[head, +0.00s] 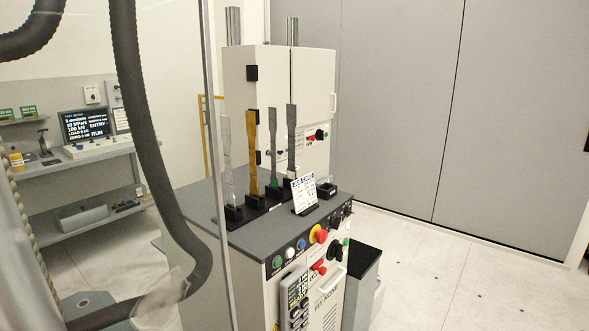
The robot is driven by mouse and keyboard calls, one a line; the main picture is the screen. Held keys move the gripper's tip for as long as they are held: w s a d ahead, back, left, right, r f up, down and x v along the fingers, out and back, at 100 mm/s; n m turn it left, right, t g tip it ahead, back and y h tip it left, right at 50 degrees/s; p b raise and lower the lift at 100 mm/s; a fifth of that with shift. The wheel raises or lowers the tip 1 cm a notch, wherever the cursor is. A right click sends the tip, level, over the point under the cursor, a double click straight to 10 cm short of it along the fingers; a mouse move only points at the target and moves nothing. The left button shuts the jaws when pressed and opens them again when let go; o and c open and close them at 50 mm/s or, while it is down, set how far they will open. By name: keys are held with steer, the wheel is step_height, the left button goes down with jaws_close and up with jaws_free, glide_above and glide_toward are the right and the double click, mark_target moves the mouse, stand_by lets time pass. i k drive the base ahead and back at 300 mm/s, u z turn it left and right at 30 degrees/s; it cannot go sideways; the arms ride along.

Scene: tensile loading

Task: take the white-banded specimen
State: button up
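Several upright flat specimens stand in black holders in a row on the dark top of a machine cabinet. From left they are a pale silvery specimen (227,160), an amber specimen (252,150), a grey specimen (273,145) with a greenish mark low down, and a grey specimen (292,130) at the right. A small whitish patch shows near the foot of the right grey one, so it may be the white-banded specimen; the band is too small to tell surely. A white card hides part of the holders at the right. My gripper is not in view.
A white label card (304,193) stands in front of the rack, with a small black tray (326,190) beside it. The cabinet front (308,290) carries buttons and a pendant. A grey frame post (214,150) and dark hoses cross the left. Floor (430,275) is clear at right.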

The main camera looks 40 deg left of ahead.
mark_target(292, 172)
steer(key=z, duration=0.05)
steer(key=i, duration=2.75)
steer(key=u, duration=2.5)
